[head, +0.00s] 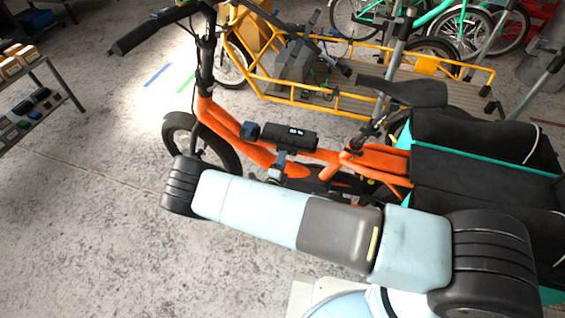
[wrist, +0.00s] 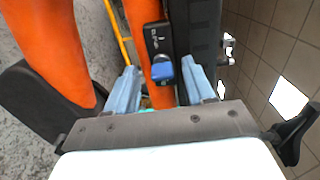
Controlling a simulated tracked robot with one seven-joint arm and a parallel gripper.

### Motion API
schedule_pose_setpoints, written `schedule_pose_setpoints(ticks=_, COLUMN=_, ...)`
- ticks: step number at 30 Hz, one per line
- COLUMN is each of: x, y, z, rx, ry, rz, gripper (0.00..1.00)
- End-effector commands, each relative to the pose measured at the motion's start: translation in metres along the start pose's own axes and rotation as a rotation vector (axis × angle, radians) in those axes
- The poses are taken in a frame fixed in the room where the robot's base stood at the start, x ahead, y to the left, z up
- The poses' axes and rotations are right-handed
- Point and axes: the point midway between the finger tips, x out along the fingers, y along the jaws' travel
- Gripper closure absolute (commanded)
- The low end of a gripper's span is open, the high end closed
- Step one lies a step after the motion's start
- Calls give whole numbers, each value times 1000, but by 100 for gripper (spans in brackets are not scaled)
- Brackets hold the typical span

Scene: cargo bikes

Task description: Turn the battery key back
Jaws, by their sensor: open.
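The blue battery key (wrist: 163,70) sits at the end of a small black lock housing (wrist: 158,38) in the wrist view. The long black battery (wrist: 195,30) runs beside it. My gripper (wrist: 159,67) is open, with one pale blue finger on each side of the key. A small gap shows at each side, so the fingers look apart from the key. In the head view the battery (head: 288,137) lies on the orange bike's frame (head: 242,148). I cannot make out the key clearly there.
Orange frame tubes (wrist: 48,40) stand close to the left of my gripper. In the head view, black cargo bags (head: 485,150) are at the right and a yellow cargo bike (head: 340,103) stands behind. A shelf (head: 38,100) is at the far left. The floor at left is clear.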

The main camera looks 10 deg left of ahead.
Motion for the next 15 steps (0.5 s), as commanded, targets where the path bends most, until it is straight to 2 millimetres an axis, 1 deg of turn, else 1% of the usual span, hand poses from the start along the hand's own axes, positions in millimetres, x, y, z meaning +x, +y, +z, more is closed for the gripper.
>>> schedule_pose_setpoints(ticks=5, x=-1, y=0, z=0, rx=0, ry=1, rz=-1, gripper=47)
schedule_pose_setpoints(ticks=8, x=-7, y=0, z=0, rx=0, ry=0, rz=-1, gripper=47)
schedule_pose_setpoints(ticks=11, x=-20, y=0, z=0, rx=-1, ry=0, rz=0, gripper=47)
schedule_pose_setpoints(ticks=15, x=-46, y=0, z=0, rx=-1, ry=-1, rz=0, gripper=47)
